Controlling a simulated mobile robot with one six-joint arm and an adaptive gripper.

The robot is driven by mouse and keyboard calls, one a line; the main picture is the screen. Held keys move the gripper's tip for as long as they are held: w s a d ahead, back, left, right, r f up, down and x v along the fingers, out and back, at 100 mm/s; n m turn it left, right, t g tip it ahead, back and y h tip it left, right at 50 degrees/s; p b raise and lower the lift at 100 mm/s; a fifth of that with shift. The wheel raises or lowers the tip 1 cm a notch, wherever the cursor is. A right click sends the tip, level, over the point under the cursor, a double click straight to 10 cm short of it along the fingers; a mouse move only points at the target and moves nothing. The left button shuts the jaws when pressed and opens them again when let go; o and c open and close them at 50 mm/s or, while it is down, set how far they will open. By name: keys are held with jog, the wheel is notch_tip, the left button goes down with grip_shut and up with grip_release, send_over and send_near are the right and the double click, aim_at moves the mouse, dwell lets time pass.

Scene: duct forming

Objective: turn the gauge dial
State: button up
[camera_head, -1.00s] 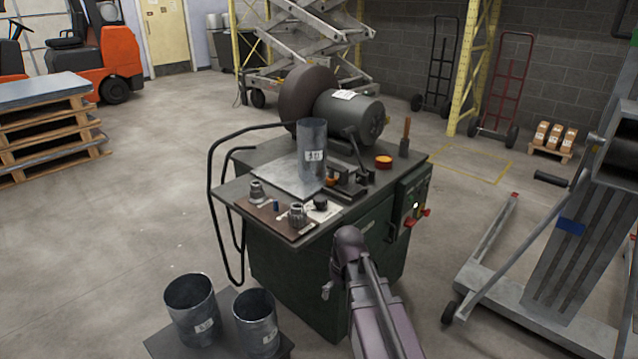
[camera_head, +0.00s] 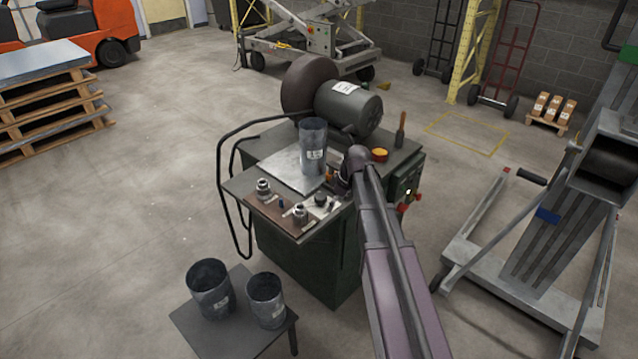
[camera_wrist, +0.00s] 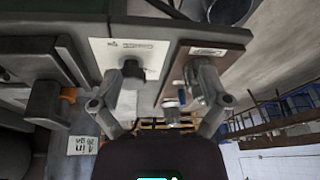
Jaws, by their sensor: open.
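The gauge dial is a small black knob (camera_head: 320,200) on a white plate (camera_head: 327,211) at the front edge of the green machine. In the wrist view the black knob (camera_wrist: 133,69) stands on the white printed plate (camera_wrist: 112,52), close to the left fingertip. My gripper (camera_wrist: 155,98) is open, with a finger on either side of the picture and nothing held. The knob appears between the fingers, off to the left; I cannot tell whether the left finger touches it.
A labelled metal duct (camera_head: 313,150) stands on the machine beside the plate. Two metal fittings (camera_head: 263,189) sit on a brown board left of the knob. A motor (camera_head: 350,108) is behind. Two more ducts (camera_head: 210,290) stand on a low table in front.

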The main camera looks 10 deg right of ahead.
aim_at(321, 196)
jog(key=w+d+r+n+p, duration=0.1)
jog(key=w+r+n+p, duration=0.1)
jog(key=w+r+p, duration=0.3)
notch_tip(321, 196, up, 4)
jog(key=shift+w+d+n+t+y+p, duration=0.3)
jog(key=shift+w+d+y+p, duration=0.1)
jog(key=shift+p, duration=0.55)
jog(key=shift+f, duration=0.15)
jog(key=b+x, duration=1.2)
jog(key=x, duration=0.1)
jog(key=shift+a+f+b, duration=0.15)
jog(key=shift+f+b, duration=0.1)
jog(key=shift+b, duration=0.15)
